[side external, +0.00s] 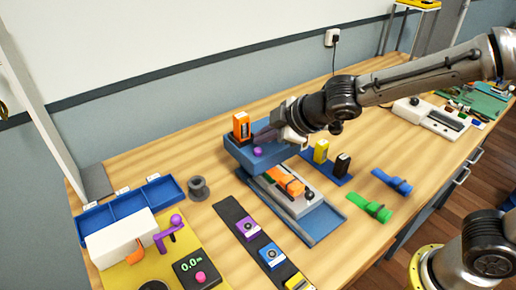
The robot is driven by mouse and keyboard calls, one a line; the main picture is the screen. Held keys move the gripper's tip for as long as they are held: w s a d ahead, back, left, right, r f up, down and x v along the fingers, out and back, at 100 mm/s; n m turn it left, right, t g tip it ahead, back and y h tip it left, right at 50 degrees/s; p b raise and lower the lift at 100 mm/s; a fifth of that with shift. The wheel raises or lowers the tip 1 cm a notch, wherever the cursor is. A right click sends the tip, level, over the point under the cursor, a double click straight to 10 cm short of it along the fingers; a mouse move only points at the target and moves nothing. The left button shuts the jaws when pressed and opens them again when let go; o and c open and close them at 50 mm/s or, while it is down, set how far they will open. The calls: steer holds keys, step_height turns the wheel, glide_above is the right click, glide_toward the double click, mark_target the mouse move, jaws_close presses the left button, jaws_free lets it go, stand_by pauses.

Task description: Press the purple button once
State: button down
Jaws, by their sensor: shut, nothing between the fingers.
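A round purple button (258,152) sits on top of a raised blue box (243,154) near the middle of the bench. My gripper (262,138) reaches in from the right, low over the blue box. Its fingers are shut and empty. In the picture the fingertips are just above and beside the purple button. I cannot tell whether they touch it. Part of the box top is hidden behind my gripper.
An orange block (241,124) stands on the box behind the button. Yellow (321,151) and black (342,164) blocks stand to the right. An orange strapped item (286,182) lies in front. A purple dial block (246,228) and a purple lever (171,231) are at front left.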

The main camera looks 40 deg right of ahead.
steer(key=shift+f, duration=0.2)
stand_by(0.6)
steer(key=shift+f, duration=0.25)
steer(key=shift+f, duration=0.6)
stand_by(0.9)
steer(key=shift+r, duration=1)
steer(key=shift+r, duration=0.1)
steer(key=shift+r, duration=2.4)
